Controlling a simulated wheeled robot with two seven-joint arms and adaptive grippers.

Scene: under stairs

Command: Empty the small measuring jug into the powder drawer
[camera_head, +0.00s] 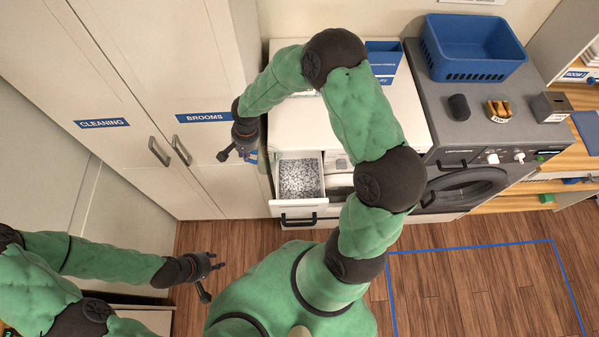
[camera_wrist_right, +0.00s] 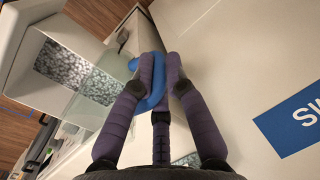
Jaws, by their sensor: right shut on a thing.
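The powder drawer (camera_head: 298,206) is pulled out of the white washer and holds a bed of grey-white granules. It also shows at the left of the right wrist view (camera_wrist_right: 28,92). My right gripper (camera_head: 240,152) is left of the drawer, in front of the brooms cupboard. In the wrist view its fingers (camera_wrist_right: 160,62) are shut on the blue handle (camera_wrist_right: 155,92) of the measuring jug. The jug's clear body (camera_wrist_right: 118,72) is hard to make out, and its contents cannot be told. My left gripper (camera_head: 208,280) is open and empty, low over the floor.
A dark grey machine (camera_head: 425,110) at the right carries a blue basket (camera_head: 472,50), a dark cup (camera_head: 459,107), a small tray of yellow-brown items (camera_head: 497,108) and a grey box (camera_head: 551,107). Tall cupboards (camera_head: 150,60) stand at the left. The taped floor area (camera_head: 480,285) is clear.

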